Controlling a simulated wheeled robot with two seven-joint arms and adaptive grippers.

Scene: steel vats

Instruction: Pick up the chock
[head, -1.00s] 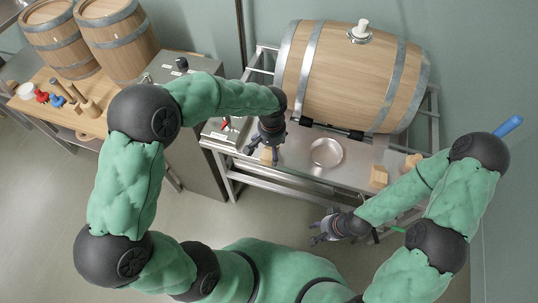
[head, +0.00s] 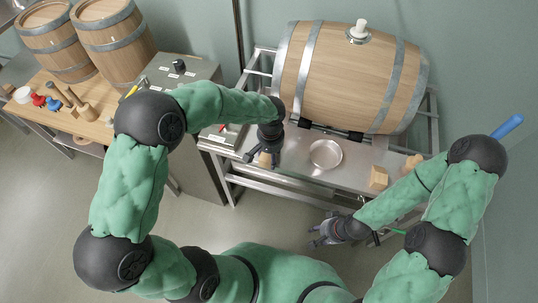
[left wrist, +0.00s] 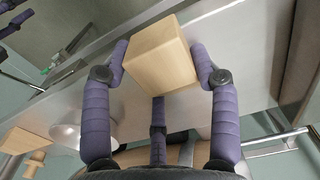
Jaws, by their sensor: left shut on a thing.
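A pale wooden chock (left wrist: 160,55) is between the fingers of my left gripper (left wrist: 160,75) in the left wrist view. The purple fingers press on its two sides, and a third finger is below it. In the head view my left gripper (head: 264,157) is over the left end of the steel shelf, and the chock (head: 265,159) is partly hidden by the fingers. I cannot tell whether it touches the shelf. My right gripper (head: 325,233) is in front of the rack, over the floor; its fingers look spread and nothing shows between them.
A barrel (head: 350,80) lies on the rack behind. A round metal dish (head: 325,154) is right of my left gripper. A table (head: 95,127) with tools and barrels is at left.

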